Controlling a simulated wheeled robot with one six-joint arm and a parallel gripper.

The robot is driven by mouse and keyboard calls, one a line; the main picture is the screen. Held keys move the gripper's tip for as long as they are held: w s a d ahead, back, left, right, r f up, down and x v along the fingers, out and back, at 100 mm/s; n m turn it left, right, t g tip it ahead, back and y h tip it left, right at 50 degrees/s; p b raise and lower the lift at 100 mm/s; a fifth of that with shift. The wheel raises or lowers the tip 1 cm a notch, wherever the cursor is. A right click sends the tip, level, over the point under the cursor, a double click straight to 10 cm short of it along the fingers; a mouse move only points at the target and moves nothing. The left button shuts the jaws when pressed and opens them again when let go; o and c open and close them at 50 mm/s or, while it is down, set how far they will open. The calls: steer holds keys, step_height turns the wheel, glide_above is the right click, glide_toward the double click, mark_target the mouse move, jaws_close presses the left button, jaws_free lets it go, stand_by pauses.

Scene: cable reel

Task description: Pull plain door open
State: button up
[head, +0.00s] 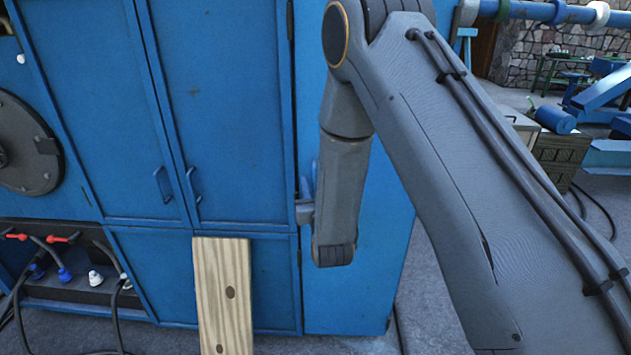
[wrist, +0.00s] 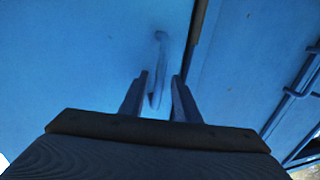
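A plain blue door panel (wrist: 80,60) fills the left of the wrist view, with a slim blue vertical handle (wrist: 161,42) near its right edge. My gripper (wrist: 160,76) is open, with one finger on each side of the handle's lower part. Whether either finger touches it I cannot tell. In the head view my gripper (head: 304,212) is partly hidden beside my wrist, close to the blue cabinet's right-hand face (head: 370,270). A dark gap runs along the right of the panel in the wrist view, and the door looks shut.
Two other blue doors with handles (head: 162,184) (head: 193,187) are left of my arm. A wooden plank (head: 224,290) leans against the lower cabinet front. Cables and plugs (head: 95,278) lie at lower left. A pipe-like rod (wrist: 290,95) runs at right in the wrist view.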

steer(key=shift+w, duration=0.3)
jaws_close()
steer(key=shift+d, duration=0.1)
